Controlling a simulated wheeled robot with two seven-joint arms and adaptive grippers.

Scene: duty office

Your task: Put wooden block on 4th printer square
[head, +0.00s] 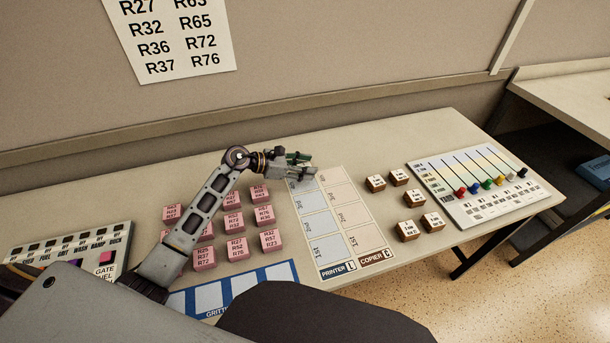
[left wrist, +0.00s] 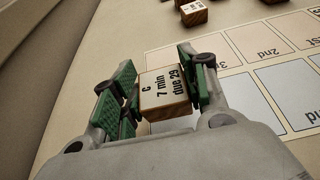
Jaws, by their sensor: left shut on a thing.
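My left gripper (head: 303,164) is over the far end of the sheet with the PRINTER and COPIER columns (head: 319,225). In the left wrist view the green fingers (left wrist: 164,88) are shut on a wooden block (left wrist: 164,88) with a white top reading "C 7 min due 29". The head view does not show this block clearly. The gripper partly covers the far end of the printer column, where the 4th square lies. I cannot tell whether the block touches the sheet. My right gripper is not in view.
Several white-topped wooden blocks (head: 408,231) stand right of the sheet. A board with colored sliders (head: 468,168) lies beyond them. Pink blocks (head: 237,248) stand left of the sheet, with a blue-edged card (head: 283,270) in front. The partition wall rises behind the desk.

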